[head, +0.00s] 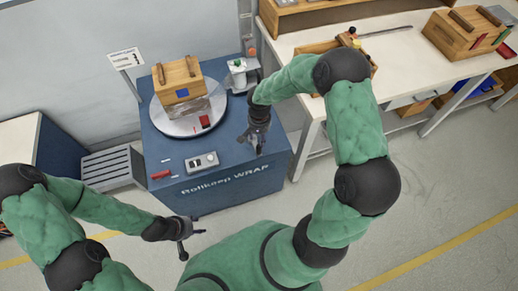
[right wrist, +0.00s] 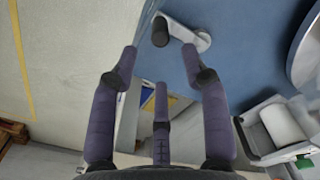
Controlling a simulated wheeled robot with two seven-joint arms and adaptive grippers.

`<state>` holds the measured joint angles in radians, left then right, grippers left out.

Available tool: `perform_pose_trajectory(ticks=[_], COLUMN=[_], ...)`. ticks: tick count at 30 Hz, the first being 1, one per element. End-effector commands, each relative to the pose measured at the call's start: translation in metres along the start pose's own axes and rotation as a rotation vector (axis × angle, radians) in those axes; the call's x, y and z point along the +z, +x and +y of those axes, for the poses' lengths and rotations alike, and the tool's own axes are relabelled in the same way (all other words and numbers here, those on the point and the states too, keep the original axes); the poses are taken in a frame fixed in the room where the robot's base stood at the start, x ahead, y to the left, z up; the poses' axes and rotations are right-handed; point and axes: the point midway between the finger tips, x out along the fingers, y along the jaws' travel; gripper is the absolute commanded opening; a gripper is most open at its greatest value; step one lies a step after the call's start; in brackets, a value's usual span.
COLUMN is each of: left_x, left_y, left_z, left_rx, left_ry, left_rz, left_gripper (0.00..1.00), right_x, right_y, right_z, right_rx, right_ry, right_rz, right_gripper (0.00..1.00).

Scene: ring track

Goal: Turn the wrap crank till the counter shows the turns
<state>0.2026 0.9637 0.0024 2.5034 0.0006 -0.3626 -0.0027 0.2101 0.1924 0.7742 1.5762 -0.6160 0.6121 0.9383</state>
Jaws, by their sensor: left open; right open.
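The wrap crank shows in the right wrist view as a grey arm (right wrist: 190,38) with a black knob (right wrist: 160,31) on the blue wrap station (head: 225,176). My right gripper (head: 250,144) is open and empty, with the knob just beyond its fingertips (right wrist: 159,52); I see no contact. In the head view this gripper hides the crank. A small grey box (head: 202,162), seemingly the counter, sits on the station's front; its reading is too small to tell. A wooden crate (head: 178,79) stands on the round turntable (head: 167,123). My left gripper (head: 194,244) is open and empty, in front of the station.
A film roll holder (head: 239,75) stands at the station's back right corner, near my right arm. A red-handled item (head: 161,174) lies at the front left. A sign (head: 125,58) stands behind. A white workbench (head: 400,50) with wooden boxes is at the right.

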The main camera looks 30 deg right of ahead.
Motion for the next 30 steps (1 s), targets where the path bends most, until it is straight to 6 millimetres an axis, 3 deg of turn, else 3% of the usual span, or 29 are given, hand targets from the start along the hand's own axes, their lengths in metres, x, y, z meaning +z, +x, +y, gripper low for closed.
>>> perform_pose_trajectory(ticks=[5, 18, 30], left_x=[0.000, -0.001, -0.001], left_y=[0.006, 0.027, 0.030], left_z=[-0.002, -0.010, -0.011], left_rx=[0.000, 0.000, 0.000], left_ry=[0.000, 0.000, 0.000], left_rz=[0.000, 0.000, 0.000], left_gripper=[0.47, 0.47, 0.47], right_x=[0.001, 0.001, 0.000], right_y=[0.019, 0.092, 0.107], right_z=[0.001, 0.001, 0.000], right_rx=[0.003, 0.001, 0.000], right_ry=[0.002, 0.001, 0.000], right_rz=[-0.002, -0.002, 0.000], right_gripper=[0.47, 0.47, 0.47])
